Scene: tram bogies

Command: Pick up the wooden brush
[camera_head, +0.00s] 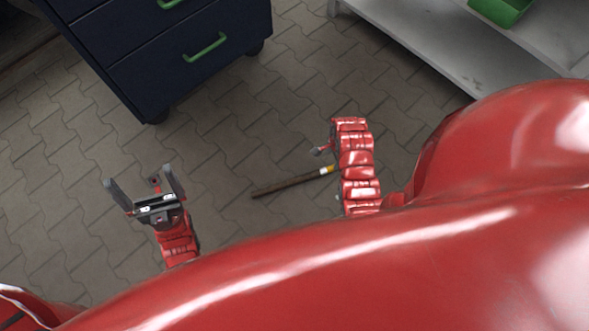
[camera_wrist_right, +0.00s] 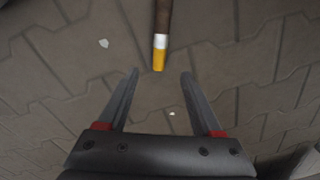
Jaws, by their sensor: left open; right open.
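The wooden brush (camera_head: 285,185) lies on the paved floor as a thin dark brown stick with a pale band and a yellow end at its right. In the right wrist view, the brush (camera_wrist_right: 163,20) comes in from the top, its yellow end between and just beyond the open fingertips. My right gripper (camera_wrist_right: 160,74) is open and empty, its fingers on either side of the brush's line. In the head view it is mostly hidden by its own red arm, near the yellow end. My left gripper (camera_head: 138,174) is open and empty, left of the brush.
A dark blue drawer cabinet (camera_head: 170,55) on castors with green handles stands at the upper left. A grey shelf (camera_head: 430,50) with a green bin (camera_head: 500,10) is at the upper right. The floor around the brush is clear except for small pale bits (camera_wrist_right: 103,43).

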